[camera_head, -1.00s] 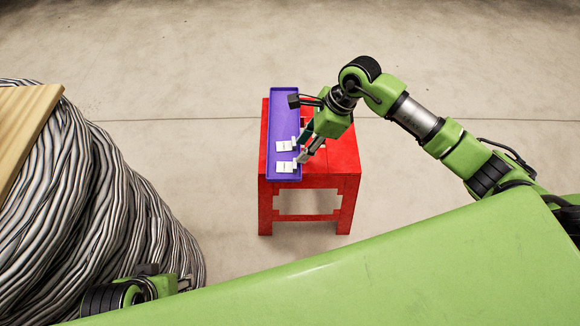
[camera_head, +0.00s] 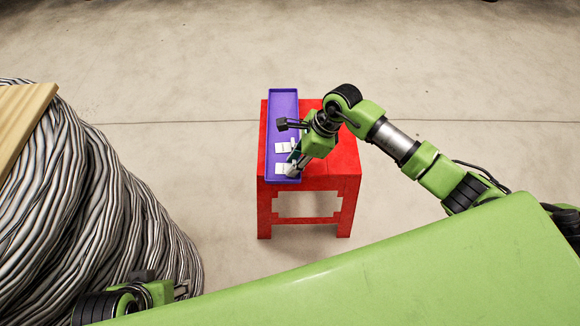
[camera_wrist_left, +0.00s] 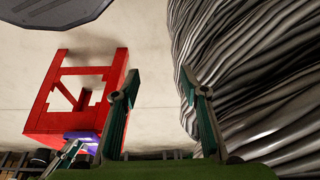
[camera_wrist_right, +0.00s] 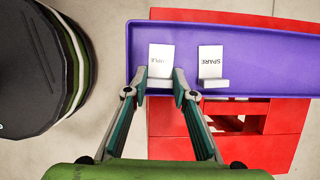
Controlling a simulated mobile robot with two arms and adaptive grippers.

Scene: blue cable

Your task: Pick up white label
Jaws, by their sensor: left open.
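Two white labels lie in the purple tray (camera_head: 284,103). The near one (camera_head: 280,168) shows in the right wrist view (camera_wrist_right: 160,55) with text ending in "PLE", partly hidden by a finger. The other, marked "SPARE" (camera_wrist_right: 211,62), lies farther along the tray (camera_head: 281,148). Each has a small raised white tab. My right gripper (camera_head: 292,171) is low at the tray's near end. In its wrist view its fingertips (camera_wrist_right: 160,78) stand apart on either side of the near label's tab, with small gaps. My left gripper (camera_wrist_left: 160,78) is open and empty, away from the tray.
The tray lies on a red stand (camera_head: 335,165) on a bare concrete floor. A large reel of striped cable (camera_head: 95,215) with a wooden top (camera_head: 20,115) fills the left side, close to my left gripper. Floor around the stand is clear.

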